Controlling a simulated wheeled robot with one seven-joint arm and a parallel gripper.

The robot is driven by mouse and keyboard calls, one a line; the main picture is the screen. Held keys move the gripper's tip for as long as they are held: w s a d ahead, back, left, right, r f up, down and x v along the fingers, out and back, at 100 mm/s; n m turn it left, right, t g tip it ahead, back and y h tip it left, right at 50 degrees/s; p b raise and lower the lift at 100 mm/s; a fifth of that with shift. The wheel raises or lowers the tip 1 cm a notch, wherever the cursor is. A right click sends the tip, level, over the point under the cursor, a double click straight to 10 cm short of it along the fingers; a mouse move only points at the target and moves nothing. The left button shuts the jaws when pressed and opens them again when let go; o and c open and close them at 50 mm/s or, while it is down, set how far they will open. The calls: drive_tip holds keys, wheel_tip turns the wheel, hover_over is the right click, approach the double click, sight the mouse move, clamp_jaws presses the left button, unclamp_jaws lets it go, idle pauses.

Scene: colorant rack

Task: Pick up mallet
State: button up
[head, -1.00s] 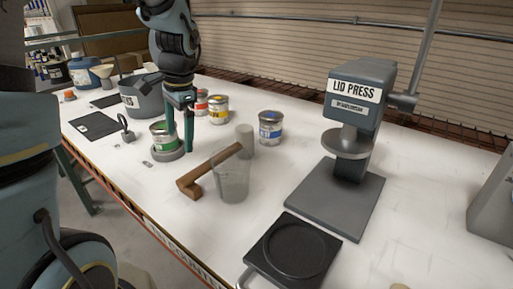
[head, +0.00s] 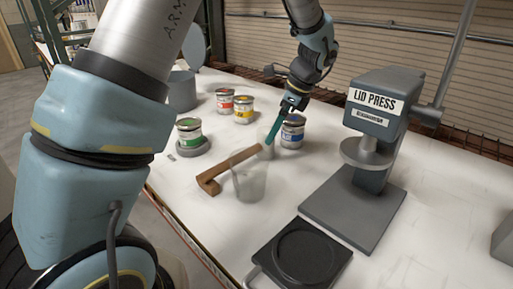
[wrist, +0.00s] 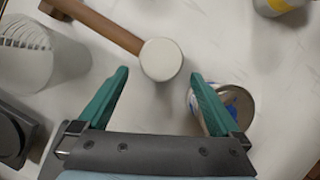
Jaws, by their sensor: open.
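The mallet has a brown wooden handle (head: 232,167) and a pale cylindrical head (head: 265,146). It lies on the white table, its handle slanting to the lower left behind a clear beaker (head: 249,184). In the wrist view the round top of the mallet's head (wrist: 161,60) shows just beyond and between my fingertips, with the handle running to the upper left. My gripper (head: 273,137) is open and empty, fingers pointing down near the head.
A blue-labelled can (head: 292,132) stands close beside my right finger in the wrist view (wrist: 238,108). The lid press (head: 372,150) stands to the right, a black scale-like plate (head: 335,262) in front. Green (head: 189,133), red (head: 225,100) and yellow (head: 243,110) cans stand left.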

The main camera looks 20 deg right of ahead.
sight(266, 146)
drive_tip(key=p+x, duration=0.2)
drive_tip(key=x, duration=0.5)
drive_tip(key=shift+s+d+f+p, duration=0.1)
drive_tip(key=shift+f+p, duration=0.1)
drive_tip(key=shift+p, duration=0.1)
drive_tip(key=shift+c, duration=0.2)
clamp_jaws()
idle(0.3)
